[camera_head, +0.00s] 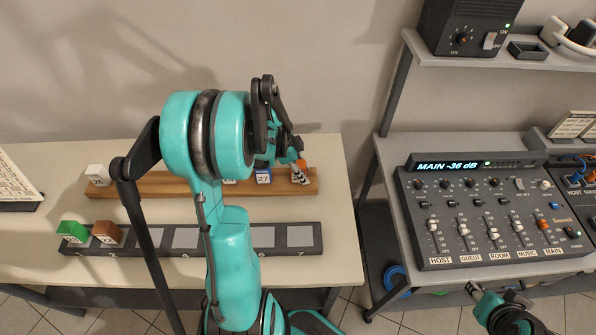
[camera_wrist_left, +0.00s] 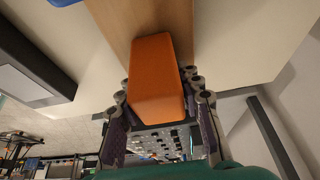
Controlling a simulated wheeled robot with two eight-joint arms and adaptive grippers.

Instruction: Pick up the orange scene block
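The orange block (camera_wrist_left: 155,80) lies between the two fingers of my left gripper (camera_wrist_left: 156,92) in the left wrist view. The fingertips are very close to its sides, and I cannot tell whether they touch it. In the head view the left gripper (camera_head: 299,173) is at the right end of the wooden rail (camera_head: 290,187), and only a bit of the orange block (camera_head: 301,163) shows behind it. My right gripper (camera_head: 474,290) is at the lower right, in front of the mixer; its fingers are too small to read.
A blue block marked 27 (camera_head: 263,176) stands just left of my left gripper. A white block (camera_head: 98,174) is at the rail's left end. Green (camera_head: 73,231) and brown (camera_head: 107,233) blocks sit on the dark slotted strip (camera_head: 160,251). The mixer (camera_head: 490,215) stands on the right desk.

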